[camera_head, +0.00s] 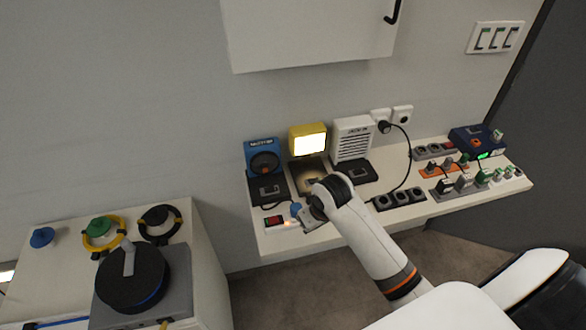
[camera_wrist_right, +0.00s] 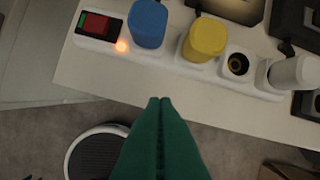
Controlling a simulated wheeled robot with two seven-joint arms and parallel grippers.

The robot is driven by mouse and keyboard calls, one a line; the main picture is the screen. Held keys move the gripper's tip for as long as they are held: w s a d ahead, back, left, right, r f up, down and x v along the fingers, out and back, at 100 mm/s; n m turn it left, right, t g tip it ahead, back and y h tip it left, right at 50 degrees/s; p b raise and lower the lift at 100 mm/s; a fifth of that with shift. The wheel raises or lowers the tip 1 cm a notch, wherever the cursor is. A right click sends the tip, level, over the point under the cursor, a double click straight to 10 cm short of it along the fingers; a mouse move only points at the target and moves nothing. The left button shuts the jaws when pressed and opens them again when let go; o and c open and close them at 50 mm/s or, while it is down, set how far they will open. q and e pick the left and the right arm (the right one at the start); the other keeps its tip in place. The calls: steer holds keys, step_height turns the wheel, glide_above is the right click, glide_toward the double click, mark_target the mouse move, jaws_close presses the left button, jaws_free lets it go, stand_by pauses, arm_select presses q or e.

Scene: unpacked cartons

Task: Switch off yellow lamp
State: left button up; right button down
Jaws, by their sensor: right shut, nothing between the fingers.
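The yellow lamp (camera_head: 308,141) stands at the back of the shelf against the wall, and its face is lit. A white power strip (camera_head: 263,223) lies at the shelf's front left, with a red rocker switch (camera_wrist_right: 96,23) and a glowing orange light (camera_wrist_right: 121,46). In the right wrist view, a blue plug (camera_wrist_right: 148,23), a yellow plug (camera_wrist_right: 205,38) and a pale grey plug (camera_wrist_right: 292,72) sit in it, with one socket (camera_wrist_right: 238,64) empty. My right gripper (camera_wrist_right: 160,102) is shut and empty, its green fingertips apart from the strip, just off its front edge. My left gripper is not seen.
A blue device (camera_head: 263,155) and a white speaker-like box (camera_head: 351,140) flank the lamp. More sockets and plugs lie along the shelf (camera_head: 380,210) to the right. A white cabinet (camera_head: 310,35) hangs above. A table (camera_head: 60,255) with cable coils stands at left.

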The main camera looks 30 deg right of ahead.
steer(key=w+d+r, duration=0.2)
steer(key=w, duration=0.2)
step_height(320, 180, up, 9)
steer(key=m, duration=0.3)
glide_above(311, 179)
steer(key=s, duration=0.4)
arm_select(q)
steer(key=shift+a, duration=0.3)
arm_select(e)
steer(key=shift+d, duration=0.2)
steer(key=shift+f, duration=0.1)
